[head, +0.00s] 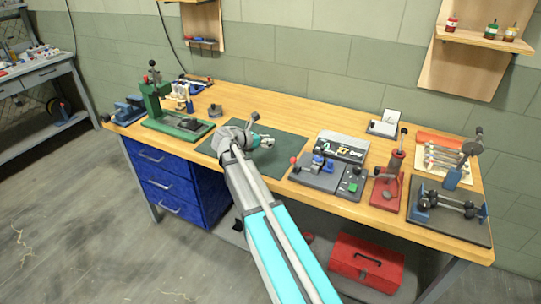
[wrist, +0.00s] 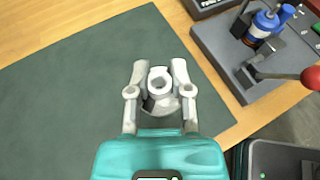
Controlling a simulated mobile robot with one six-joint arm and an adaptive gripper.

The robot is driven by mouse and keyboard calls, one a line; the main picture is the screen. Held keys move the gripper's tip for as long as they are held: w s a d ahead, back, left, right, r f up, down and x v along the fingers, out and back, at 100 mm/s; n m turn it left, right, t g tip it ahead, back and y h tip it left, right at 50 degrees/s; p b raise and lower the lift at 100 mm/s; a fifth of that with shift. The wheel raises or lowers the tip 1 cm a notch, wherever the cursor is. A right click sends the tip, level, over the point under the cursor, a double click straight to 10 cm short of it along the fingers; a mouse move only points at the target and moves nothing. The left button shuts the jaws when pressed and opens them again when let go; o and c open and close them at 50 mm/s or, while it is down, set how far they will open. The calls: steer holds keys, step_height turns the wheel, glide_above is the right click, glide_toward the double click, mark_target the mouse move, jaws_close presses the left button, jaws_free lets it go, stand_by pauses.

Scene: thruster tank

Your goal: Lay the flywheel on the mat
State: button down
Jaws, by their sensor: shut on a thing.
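My gripper (wrist: 161,80) is shut on the flywheel (wrist: 160,88), a small grey round part with a hole through its middle, held between the two fingertips. In the wrist view it is over the dark green mat (wrist: 62,105), near the mat's right edge. I cannot tell whether its underside touches the mat. In the head view my gripper (head: 266,140) is low over the middle of the mat (head: 288,153). The flywheel is too small there to make out clearly.
A grey fixture (head: 318,175) with a red-knobbed lever stands just right of the mat. A green press (head: 158,105) stands to its left, and a small grey part (head: 215,111) lies behind it. A red press (head: 387,185) is farther right. Most of the mat is clear.

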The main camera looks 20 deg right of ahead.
mark_target(270, 156)
steer(key=shift+w+d+f+b, duration=0.3)
steer(key=shift+w+f+b, duration=0.1)
steer(key=shift+f+b, duration=0.15)
steer(key=shift+w+d+f+b, duration=0.35)
steer(key=shift+f+b, duration=0.05)
steer(key=shift+f, duration=0.3)
steer(key=shift+w+d+f+b, duration=0.3)
steer(key=shift+w+f+b, duration=0.1)
steer(key=shift+f+b, duration=0.15)
steer(key=shift+f, duration=0.1)
steer(key=shift+w+d+f+b, duration=0.2)
steer(key=shift+w+f+b, duration=0.15)
steer(key=shift+f+b, duration=1.6)
steer(key=shift+f, duration=0.15)
steer(key=c, duration=0.5)
jaws_free()
steer(key=shift+c, duration=0.2)
steer(key=shift+r, duration=0.2)
